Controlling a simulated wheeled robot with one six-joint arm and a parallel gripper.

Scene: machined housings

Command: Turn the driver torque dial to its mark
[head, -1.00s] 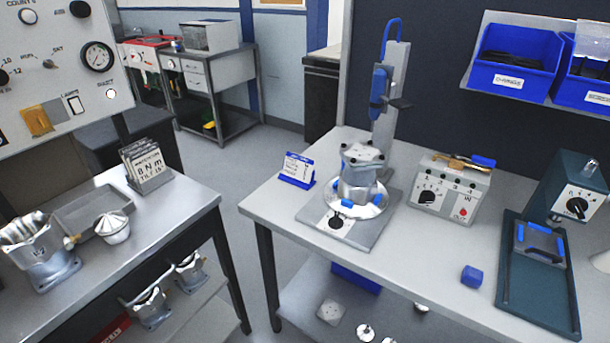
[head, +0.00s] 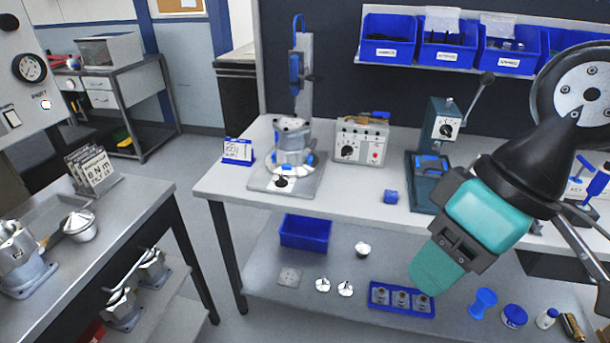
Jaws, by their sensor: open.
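A light grey control box (head: 361,142) stands at the back of the workbench, with a black dial (head: 347,152), small numbered switches and a red button on its front. A brass and blue tool lies on its top. Another black dial (head: 446,127) is on the dark green press. A third black knob (head: 281,182) is on the base plate of the housing fixture. I cannot tell which is the driver torque dial; its marks are too small to read. My gripper (head: 437,277), with teal fingers, is open and empty at the right, in front of the bench and apart from every dial.
The housing fixture (head: 290,150) with its tall column stands left of the control box. Blue bins (head: 388,45) hang above. The lower shelf holds a blue tray (head: 402,286) and small parts.

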